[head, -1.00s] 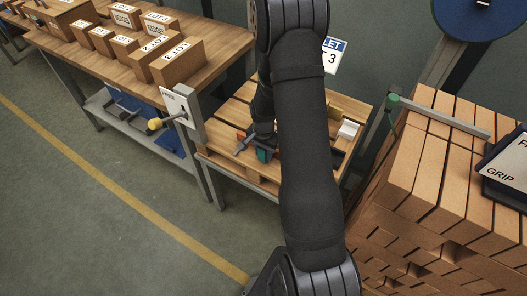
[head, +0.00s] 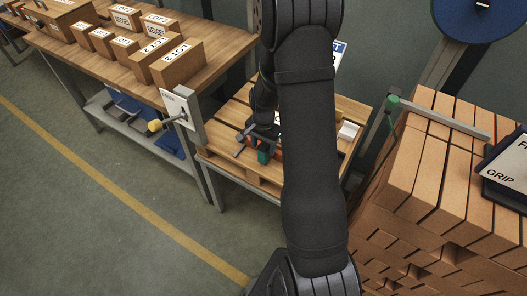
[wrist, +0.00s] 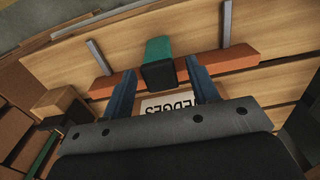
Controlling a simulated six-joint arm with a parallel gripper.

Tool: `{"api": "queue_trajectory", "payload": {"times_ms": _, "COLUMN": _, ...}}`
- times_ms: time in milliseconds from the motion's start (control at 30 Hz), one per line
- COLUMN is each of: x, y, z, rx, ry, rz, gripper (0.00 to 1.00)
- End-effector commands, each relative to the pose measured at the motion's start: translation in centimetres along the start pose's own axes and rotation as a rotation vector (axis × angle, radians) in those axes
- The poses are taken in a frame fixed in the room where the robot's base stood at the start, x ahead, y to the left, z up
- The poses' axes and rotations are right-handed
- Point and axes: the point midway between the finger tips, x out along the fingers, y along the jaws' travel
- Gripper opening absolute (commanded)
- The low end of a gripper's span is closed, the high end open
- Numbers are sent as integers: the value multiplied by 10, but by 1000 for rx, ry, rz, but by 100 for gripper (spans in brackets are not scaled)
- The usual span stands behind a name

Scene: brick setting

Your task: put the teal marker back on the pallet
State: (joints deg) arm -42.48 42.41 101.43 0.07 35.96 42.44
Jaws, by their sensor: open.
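The teal marker (wrist: 158,50) shows in the wrist view as a small block with a dark end towards the camera. It stands out against an orange-brown bar (wrist: 222,60) on the wooden pallet (wrist: 280,84). My gripper (wrist: 160,76) is open, its two blue fingers on either side of the marker's dark end with gaps. In the head view, the marker (head: 264,157) shows just below my gripper (head: 259,143), over the pallet (head: 222,143). My arm hides part of the pallet there. I cannot tell exactly what the marker rests on.
Two thin grey bars (wrist: 98,57) flank the marker in the wrist view. A label with partly hidden lettering (wrist: 165,102) lies between the fingers. A bench with labelled boxes (head: 178,62) stands left of the pallet, a brick stack (head: 440,180) right.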

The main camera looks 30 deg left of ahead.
Motion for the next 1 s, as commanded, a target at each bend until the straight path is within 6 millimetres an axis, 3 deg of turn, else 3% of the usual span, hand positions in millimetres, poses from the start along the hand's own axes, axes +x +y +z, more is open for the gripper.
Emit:
{"api": "queue_trajectory", "payload": {"times_ms": 200, "x": -43, "y": 0, "z": 0, "rx": 0, "ry": 3, "rz": -2, "gripper": 54}}
{"api": "queue_trajectory", "payload": {"times_ms": 400, "x": -67, "y": 0, "z": 0, "rx": 0, "ry": 1, "rz": -1, "gripper": 54}}
{"api": "queue_trajectory", "payload": {"times_ms": 767, "x": -73, "y": 0, "z": 0, "rx": 0, "ry": -1, "rz": 1, "gripper": 54}}
{"api": "queue_trajectory", "payload": {"times_ms": 1000, "x": -66, "y": 0, "z": 0, "rx": 0, "ry": -2, "rz": 2, "gripper": 54}}
